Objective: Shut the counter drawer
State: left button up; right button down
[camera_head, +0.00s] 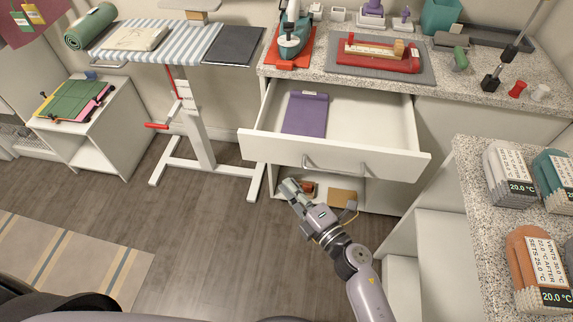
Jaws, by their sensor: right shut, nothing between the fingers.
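The counter drawer (330,158) is pulled far out from under the granite-look counter (340,77). It is white, with a grey bar handle on its front panel. A purple flat item (306,114) lies inside it at the left. My right gripper (287,184) is shut and empty, low in front of the drawer and below its front panel's lower edge. It looks apart from the handle, though the exact gap cannot be judged. My left gripper is not in view.
An open shelf under the drawer holds a tan item (342,197). An ironing board (160,42) on a stand is at the left. A second counter (485,225) with stacked labelled items closes in the right. The wooden floor (200,245) in front is free.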

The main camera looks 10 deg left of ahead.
jog(key=shift+w+a, duration=0.4)
jog(key=shift+w, duration=0.65)
jog(key=shift+w+a, duration=0.35)
jog(key=shift+w, duration=0.75)
jog(key=shift+w+a, duration=0.4)
jog(key=shift+w, duration=0.65)
